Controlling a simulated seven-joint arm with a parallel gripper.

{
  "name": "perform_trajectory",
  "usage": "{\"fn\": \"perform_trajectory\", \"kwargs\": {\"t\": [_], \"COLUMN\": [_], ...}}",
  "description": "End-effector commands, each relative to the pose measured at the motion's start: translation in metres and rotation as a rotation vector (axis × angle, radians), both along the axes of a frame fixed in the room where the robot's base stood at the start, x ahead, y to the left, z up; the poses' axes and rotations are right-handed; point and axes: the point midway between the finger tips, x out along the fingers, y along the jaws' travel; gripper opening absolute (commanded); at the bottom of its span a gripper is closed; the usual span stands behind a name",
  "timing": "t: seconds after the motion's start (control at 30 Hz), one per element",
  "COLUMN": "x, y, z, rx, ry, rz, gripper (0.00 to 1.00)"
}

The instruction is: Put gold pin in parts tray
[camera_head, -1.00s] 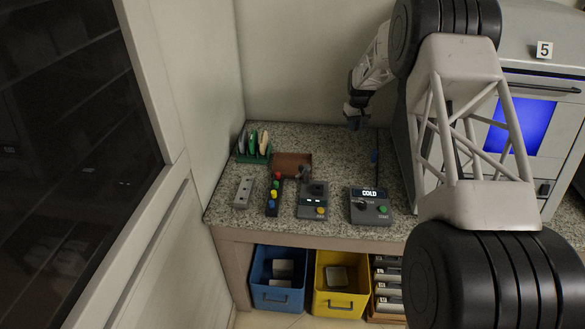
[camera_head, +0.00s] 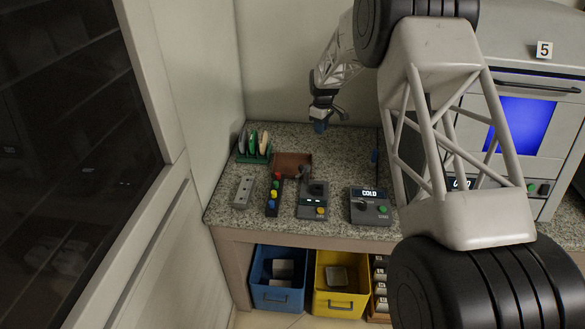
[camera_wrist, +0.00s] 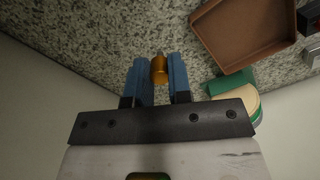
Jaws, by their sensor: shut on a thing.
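The gold pin (camera_wrist: 159,70) is a small golden cylinder with a narrower tip, held between the blue fingers of my gripper (camera_wrist: 157,78) in the wrist view. In the head view my gripper (camera_head: 322,122) hangs above the back of the granite counter, to the right of the parts tray; the pin cannot be made out there. The parts tray (camera_head: 306,154) is a shallow brown open tray near the back of the counter. In the wrist view the tray (camera_wrist: 205,15) lies at the upper right, apart from the pin, and its visible floor is bare.
A green rack (camera_head: 254,158) with upright discs stands left of the tray. A grey block (camera_head: 243,192), a strip with coloured knobs (camera_head: 273,198), a joystick box (camera_head: 313,204) and a COLD box (camera_head: 370,208) line the front. Blue (camera_head: 278,301) and yellow bins (camera_head: 341,304) sit below.

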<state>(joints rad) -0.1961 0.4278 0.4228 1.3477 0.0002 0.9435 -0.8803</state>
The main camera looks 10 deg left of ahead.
Motion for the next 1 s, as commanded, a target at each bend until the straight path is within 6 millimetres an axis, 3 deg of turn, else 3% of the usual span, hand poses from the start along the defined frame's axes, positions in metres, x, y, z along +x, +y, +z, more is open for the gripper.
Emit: {"fn": "perform_trajectory", "kwargs": {"t": [0.2, 0.43, 0.7, 1.0], "x": [-0.041, -0.077, -0.098, -0.099], "y": [0.045, 0.080, 0.096, 0.097], "z": [0.008, 0.012, 0.015, 0.015], "rx": [0.000, 0.000, 0.000, 0.000], "ry": [0.000, 0.000, 0.000, 0.000], "rz": [0.293, 0.555, 0.698, 0.710], "gripper": [0.00, 0.00, 0.00, 0.00]}}
